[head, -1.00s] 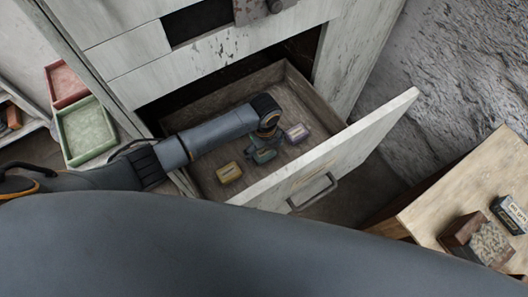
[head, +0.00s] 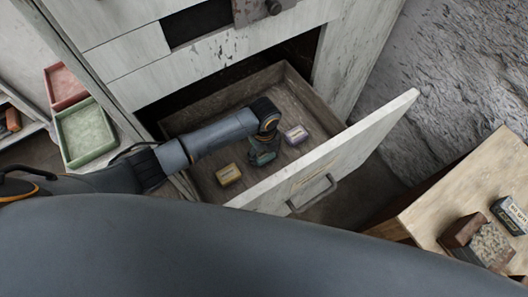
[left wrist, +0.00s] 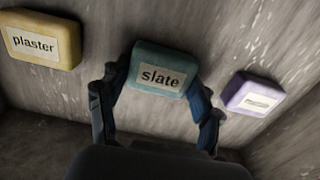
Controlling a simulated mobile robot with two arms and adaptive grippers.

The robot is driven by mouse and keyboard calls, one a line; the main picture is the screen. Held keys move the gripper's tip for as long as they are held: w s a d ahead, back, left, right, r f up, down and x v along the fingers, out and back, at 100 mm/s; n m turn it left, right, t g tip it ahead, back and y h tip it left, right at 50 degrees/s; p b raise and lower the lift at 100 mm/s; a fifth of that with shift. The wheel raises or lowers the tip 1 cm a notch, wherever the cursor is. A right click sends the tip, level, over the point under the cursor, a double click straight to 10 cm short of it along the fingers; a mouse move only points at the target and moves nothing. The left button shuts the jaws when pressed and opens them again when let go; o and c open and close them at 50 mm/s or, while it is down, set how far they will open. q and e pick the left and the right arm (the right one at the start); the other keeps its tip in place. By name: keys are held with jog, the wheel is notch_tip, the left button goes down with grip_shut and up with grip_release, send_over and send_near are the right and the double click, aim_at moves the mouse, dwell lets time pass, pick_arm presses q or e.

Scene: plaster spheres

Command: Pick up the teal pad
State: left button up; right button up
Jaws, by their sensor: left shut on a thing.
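The teal pad (left wrist: 160,76), with a label reading "slate", is between the fingers of my left gripper (left wrist: 158,92) in the left wrist view. The fingers touch it on both sides, and the gripper is shut on it. In the head view my left gripper (head: 263,152) reaches down into the open drawer, and it partly hides the teal pad (head: 263,158). I cannot tell whether the pad is clear of the drawer floor. My right gripper is not in view.
In the open drawer (head: 290,85), a yellow pad (head: 228,175) labelled "plaster" lies left of the gripper and a purple pad (head: 296,134) lies right. The drawer front (head: 345,150) stands close by. Pink (head: 65,86) and green (head: 86,132) trays are at left, a wooden table (head: 480,190) at right.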

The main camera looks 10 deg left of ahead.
aim_at(264, 154)
pick_arm(q)
jog(key=shift+r, duration=0.4)
notch_tip(264, 154, up, 3)
jog(key=shift+s+f+p, duration=0.1)
jog(key=shift+p, duration=0.25)
jog(key=s+r+p, duration=0.1)
jog(key=s+r, duration=0.8)
jog(key=s, duration=0.4)
jog(key=shift+s, duration=0.35)
jog(key=shift+r, duration=0.1)
jog(key=shift+o, duration=1)
jog(key=c, duration=0.5)
